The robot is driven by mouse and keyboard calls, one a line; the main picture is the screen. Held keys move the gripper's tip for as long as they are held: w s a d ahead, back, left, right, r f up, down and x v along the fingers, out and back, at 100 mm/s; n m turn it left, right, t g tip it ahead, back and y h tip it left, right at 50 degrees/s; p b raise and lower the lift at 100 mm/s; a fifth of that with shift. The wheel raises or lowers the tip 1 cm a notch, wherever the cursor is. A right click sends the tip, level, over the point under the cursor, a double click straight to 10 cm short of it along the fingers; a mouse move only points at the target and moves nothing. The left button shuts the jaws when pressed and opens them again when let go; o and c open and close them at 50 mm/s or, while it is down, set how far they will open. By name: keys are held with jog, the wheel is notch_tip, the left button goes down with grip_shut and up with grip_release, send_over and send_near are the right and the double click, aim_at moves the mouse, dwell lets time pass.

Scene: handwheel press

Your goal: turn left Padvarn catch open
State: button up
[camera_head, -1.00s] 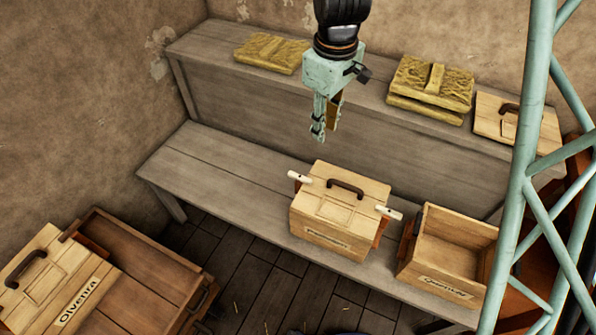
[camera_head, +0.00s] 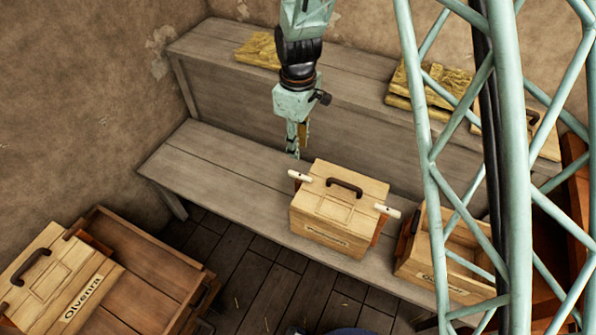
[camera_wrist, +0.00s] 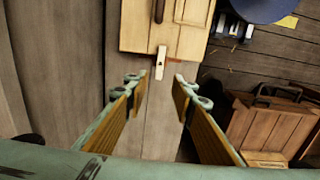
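The Padvarn box (camera_head: 340,210) is a pale wooden box with a dark handle on its lid, standing on the lower bench; its label is too small to read surely. Its left catch (camera_head: 300,177) is a small white-ended lever sticking out from the left side. A matching right catch (camera_head: 387,211) sticks out on the other side. My gripper (camera_head: 297,146) is above and just behind the left catch, apart from it. In the wrist view the left catch (camera_wrist: 161,62) lies ahead, between the lines of my open, empty fingers (camera_wrist: 157,88).
An open wooden box (camera_head: 455,240) stands to the right, partly behind my lattice column. The Oliveira box (camera_head: 85,280) sits at the lower left. Yellow slabs (camera_head: 258,50) lie on the upper shelf. The lower bench (camera_head: 215,170) is clear left of the Padvarn box.

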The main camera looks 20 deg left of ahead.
aim_at(298, 175)
jog(key=shift+f, duration=0.15)
jog(key=shift+f+b, duration=1.1)
jog(key=shift+f, duration=5.65)
jog(key=shift+c, duration=0.2)
grip_shut()
